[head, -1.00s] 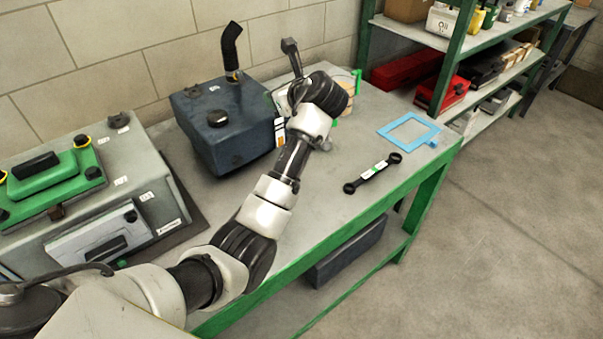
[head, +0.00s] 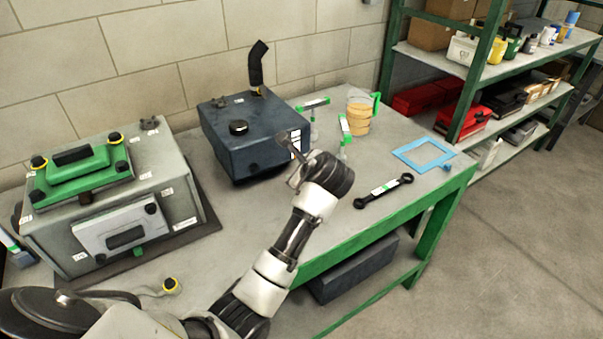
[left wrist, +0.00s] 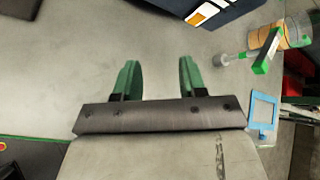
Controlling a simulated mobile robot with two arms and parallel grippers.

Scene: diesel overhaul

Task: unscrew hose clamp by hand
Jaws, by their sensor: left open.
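A black elbow hose (head: 257,65) rises from the back of a dark blue tank (head: 225,140). A small tan detail shows at the hose's foot; I cannot tell whether it is the hose clamp. My left gripper (head: 282,141) is seen nearly edge-on in front of the tank's right corner. In the left wrist view, its two green fingers (left wrist: 158,64) are apart with nothing between them, over bare grey tabletop. The tank's labelled edge (left wrist: 207,12) shows at the top of that view. My right gripper is not in view.
A grey unit (head: 185,195) with green cover stands left. Shelves stand behind at right.

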